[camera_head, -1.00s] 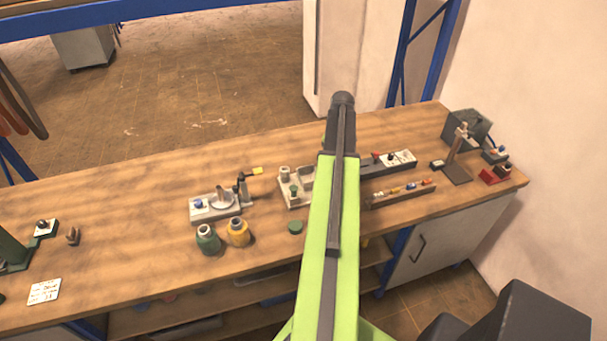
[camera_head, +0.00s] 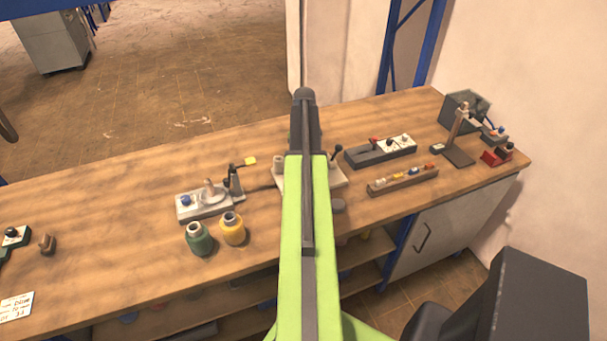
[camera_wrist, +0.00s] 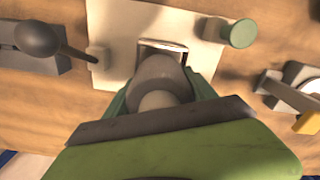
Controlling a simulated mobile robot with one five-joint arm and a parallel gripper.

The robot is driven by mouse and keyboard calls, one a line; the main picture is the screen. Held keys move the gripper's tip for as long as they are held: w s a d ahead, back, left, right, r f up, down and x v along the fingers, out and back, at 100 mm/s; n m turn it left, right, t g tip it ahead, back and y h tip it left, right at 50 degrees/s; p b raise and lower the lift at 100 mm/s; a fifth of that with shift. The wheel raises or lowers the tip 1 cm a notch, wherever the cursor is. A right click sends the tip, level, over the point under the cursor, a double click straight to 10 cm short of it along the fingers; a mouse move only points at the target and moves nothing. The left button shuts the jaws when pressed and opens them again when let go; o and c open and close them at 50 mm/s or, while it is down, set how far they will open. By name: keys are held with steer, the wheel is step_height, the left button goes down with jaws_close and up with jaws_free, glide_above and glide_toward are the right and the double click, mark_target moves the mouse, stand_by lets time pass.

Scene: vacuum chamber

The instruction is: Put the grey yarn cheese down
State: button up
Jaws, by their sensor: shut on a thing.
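In the wrist view my gripper (camera_wrist: 158,92) is shut on the grey yarn cheese (camera_wrist: 160,70), with its greenish fingers on both sides of it. The grey cheese is over the cream plate (camera_wrist: 120,50), partly covering a square opening with a pale rim. Whether it touches the plate cannot be told. A green round-topped post (camera_wrist: 238,33) stands at the plate's edge. In the head view my arm hides the gripper and much of the cream plate (camera_head: 333,178). A grey disc (camera_head: 338,206) shows just right of the arm; I cannot tell what it is.
A dark block with switches (camera_head: 380,151) and a rack of small coloured pieces (camera_head: 402,180) lie right. The bench's left middle is clear.

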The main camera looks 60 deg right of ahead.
step_height(320, 180, down, 4)
steer(key=b, duration=0.4)
steer(key=shift+r, duration=0.25)
steer(key=shift+f, duration=0.2)
steer(key=o, duration=1.5)
step_height(320, 180, up, 12)
steer(key=p, duration=1.2)
steer(key=shift+r, duration=0.2)
